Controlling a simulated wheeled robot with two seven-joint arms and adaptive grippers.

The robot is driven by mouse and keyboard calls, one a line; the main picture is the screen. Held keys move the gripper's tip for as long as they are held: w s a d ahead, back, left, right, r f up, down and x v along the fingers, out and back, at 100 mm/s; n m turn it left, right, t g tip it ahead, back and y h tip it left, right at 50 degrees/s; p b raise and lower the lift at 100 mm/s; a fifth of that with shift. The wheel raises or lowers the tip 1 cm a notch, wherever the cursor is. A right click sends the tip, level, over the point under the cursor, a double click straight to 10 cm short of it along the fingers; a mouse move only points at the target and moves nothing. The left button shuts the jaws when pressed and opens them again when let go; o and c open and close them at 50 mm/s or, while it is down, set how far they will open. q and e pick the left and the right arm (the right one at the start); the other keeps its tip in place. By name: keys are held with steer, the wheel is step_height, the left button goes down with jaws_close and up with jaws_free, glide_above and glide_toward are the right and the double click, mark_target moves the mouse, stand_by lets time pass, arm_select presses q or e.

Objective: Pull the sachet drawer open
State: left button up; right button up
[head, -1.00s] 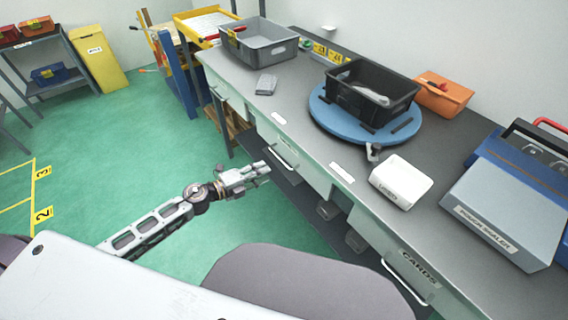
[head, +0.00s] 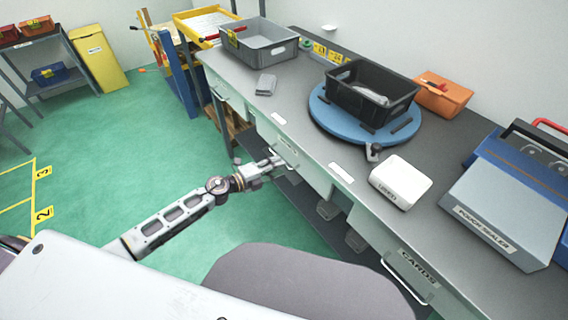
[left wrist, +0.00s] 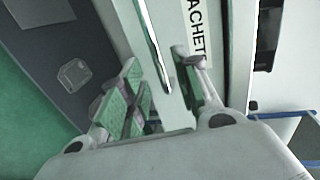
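The sachet drawer (head: 310,168) is in the bench front left of centre in the head view and looks shut. Its pale front with a label reading "ACHET" (left wrist: 195,30) shows in the left wrist view. Its bar handle (left wrist: 155,45) runs down between the fingers of my left gripper (left wrist: 160,92). The fingers stand apart on either side of the bar, and I see no clear grip on it. In the head view my left gripper (head: 277,161) is at the handle, partly covering it. My right gripper is not in view.
A cards drawer (head: 415,268) is farther right in the bench front. Green floor lies clear in front.

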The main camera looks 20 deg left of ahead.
arm_select(q)
steer(key=shift+x, duration=2.1)
steer(key=shift+c, duration=0.5)
jaws_close()
